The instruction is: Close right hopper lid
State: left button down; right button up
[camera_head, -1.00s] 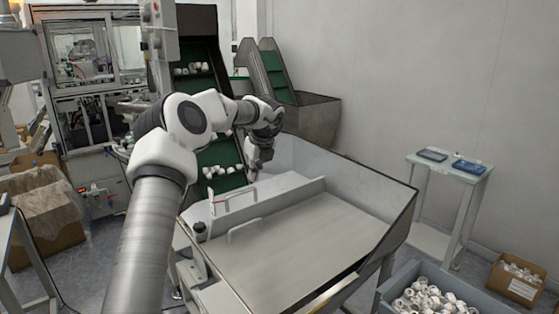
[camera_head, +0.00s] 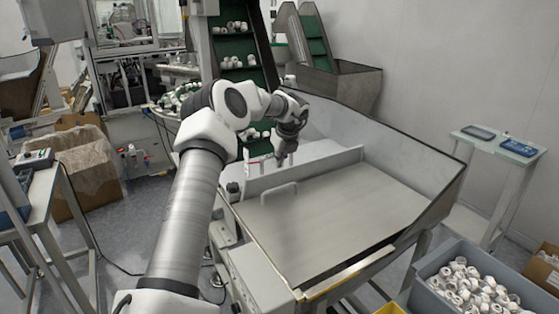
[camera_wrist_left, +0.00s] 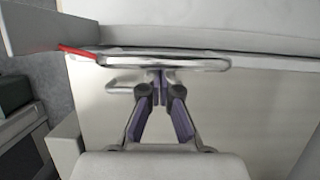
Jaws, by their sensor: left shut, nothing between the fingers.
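The hopper is a large grey metal bin (camera_head: 440,190) with sloped walls. A flat pale panel (camera_head: 335,215) lies across its front part, with a bar handle (camera_head: 280,191) at its left. A low upright strip (camera_head: 325,165) divides it from a second pale panel behind. My left gripper (camera_head: 283,163) is above that rear part, pointing down. In the left wrist view the closed, empty fingers (camera_wrist_left: 160,76) are right at a long bar handle (camera_wrist_left: 200,62); contact cannot be told. A red piece (camera_wrist_left: 78,50) is at the handle's left end. My right gripper is out of view.
A blue-grey crate of white caps (camera_head: 425,275) stands front right, near a small table (camera_head: 480,145). A green cap conveyor (camera_head: 236,50) rises behind the hopper. A table (camera_head: 45,200) stands at the left, beside a plastic-lined box (camera_head: 88,170).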

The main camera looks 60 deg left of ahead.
pick_arm(q)
jog(key=v, duration=1.2)
jog(key=shift+s, duration=0.1)
